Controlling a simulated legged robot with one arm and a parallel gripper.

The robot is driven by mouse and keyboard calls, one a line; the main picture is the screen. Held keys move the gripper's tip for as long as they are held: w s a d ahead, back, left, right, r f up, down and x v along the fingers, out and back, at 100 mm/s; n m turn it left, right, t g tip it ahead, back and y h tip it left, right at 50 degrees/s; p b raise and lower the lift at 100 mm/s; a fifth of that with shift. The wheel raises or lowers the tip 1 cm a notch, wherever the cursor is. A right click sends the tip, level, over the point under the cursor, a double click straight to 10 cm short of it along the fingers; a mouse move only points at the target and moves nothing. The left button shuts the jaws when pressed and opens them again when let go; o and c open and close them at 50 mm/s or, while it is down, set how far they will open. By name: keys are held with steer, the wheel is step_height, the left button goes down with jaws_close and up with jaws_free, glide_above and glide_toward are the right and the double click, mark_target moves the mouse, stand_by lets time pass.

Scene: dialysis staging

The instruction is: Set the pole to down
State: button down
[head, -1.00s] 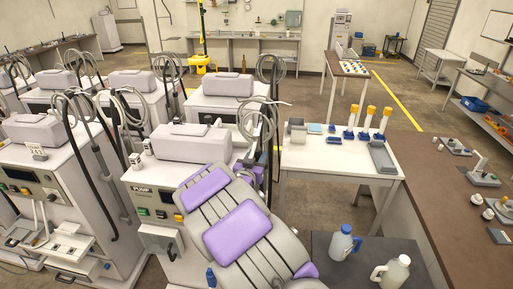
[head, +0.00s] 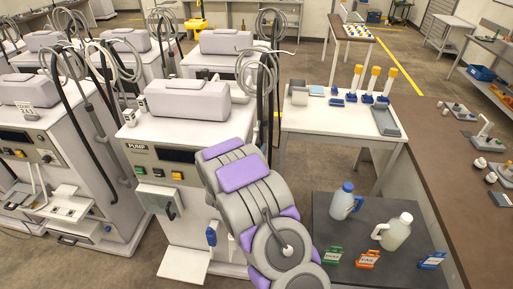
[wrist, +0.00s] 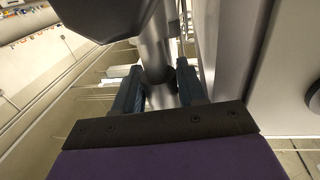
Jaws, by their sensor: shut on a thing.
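The pole (wrist: 155,42) is a grey metal tube with a dark collar, running up and down in the wrist view. My gripper (wrist: 160,90) has its two dark fingers on either side of the tube, shut on it just around the collar. In the head view my purple and grey arm covers the gripper and its hold. The white pump machine (head: 180,115), labelled PUMP, stands just behind my arm. Black and grey hoses hang at its right side, and I cannot pick out the held pole there with certainty.
A white table (head: 305,115) with blue-based, yellow-topped items stands to the right. A dark mat (head: 325,225) holds two jugs and small coloured signs. A brown counter (head: 425,130) runs along the right. More machines (head: 60,150) crowd the left.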

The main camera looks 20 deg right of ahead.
steer(key=shift+f, duration=0.25)
steer(key=c, duration=1.1)
jaws_free()
steer(key=shift+o, duration=1)
steer(key=shift+f, duration=0.1)
steer(key=shift+o, duration=0.6)
